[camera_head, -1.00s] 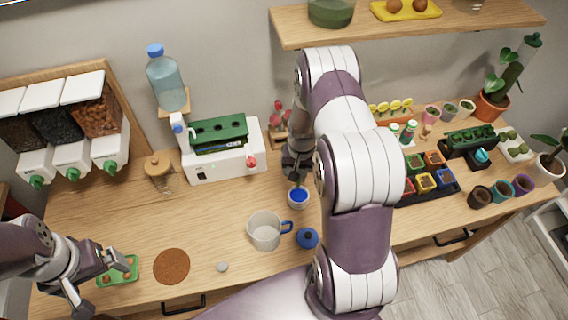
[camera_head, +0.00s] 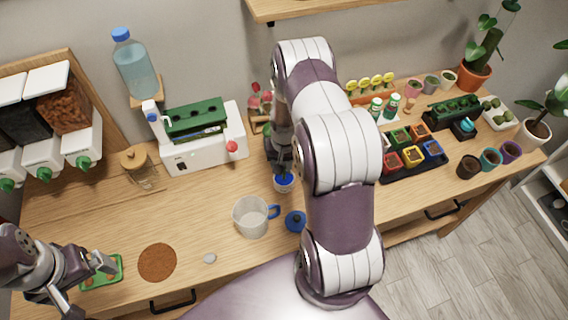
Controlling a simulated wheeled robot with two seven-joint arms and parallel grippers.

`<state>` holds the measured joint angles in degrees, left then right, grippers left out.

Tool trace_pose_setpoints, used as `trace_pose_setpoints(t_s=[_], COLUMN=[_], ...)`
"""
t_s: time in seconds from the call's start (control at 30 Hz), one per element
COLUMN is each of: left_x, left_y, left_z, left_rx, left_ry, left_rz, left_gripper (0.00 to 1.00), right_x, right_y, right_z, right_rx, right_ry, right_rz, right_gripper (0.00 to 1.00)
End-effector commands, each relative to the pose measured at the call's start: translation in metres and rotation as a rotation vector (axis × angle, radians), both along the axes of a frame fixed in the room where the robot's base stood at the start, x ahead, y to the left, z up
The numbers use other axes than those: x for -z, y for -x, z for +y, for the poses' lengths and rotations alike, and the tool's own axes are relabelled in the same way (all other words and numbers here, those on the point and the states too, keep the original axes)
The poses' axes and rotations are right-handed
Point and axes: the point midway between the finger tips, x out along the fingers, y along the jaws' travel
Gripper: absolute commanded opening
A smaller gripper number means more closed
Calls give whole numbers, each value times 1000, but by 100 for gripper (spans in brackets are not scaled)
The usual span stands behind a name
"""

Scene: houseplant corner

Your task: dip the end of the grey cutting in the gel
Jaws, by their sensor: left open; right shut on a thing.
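The gel is the blue fill of a small white cup (camera_head: 284,185) near the middle of the table. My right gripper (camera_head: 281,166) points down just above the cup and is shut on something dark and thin. This is probably the grey cutting, but it is too small and hidden by the gripper to make out. I cannot tell whether its end touches the gel. A blue lid (camera_head: 295,220) lies in front of the cup. My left gripper (camera_head: 91,284) is open at the front left, beside a small green tray (camera_head: 117,268).
A clear mug (camera_head: 250,218) with a blue handle stands left of the lid. A brown round mat (camera_head: 157,262) and a grey stone (camera_head: 209,258) lie at the front. A white machine (camera_head: 205,152) stands behind, and a black tray of coloured pots (camera_head: 416,163) is at right.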

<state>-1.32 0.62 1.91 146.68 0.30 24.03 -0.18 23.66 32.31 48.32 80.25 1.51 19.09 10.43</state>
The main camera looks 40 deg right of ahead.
Motion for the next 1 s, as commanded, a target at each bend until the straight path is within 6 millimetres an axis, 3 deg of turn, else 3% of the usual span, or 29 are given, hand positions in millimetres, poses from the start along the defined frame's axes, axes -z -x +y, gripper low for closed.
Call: trace_pose_setpoints(t_s=[1.0], left_x=[6], left_y=[0], left_z=[0], left_rx=[0], left_ry=[0], left_rz=[0], left_gripper=[98], right_x=[7], right_y=[0], right_z=[0], right_rx=[0], right_ry=[0], right_rz=[0], right_gripper=[0])
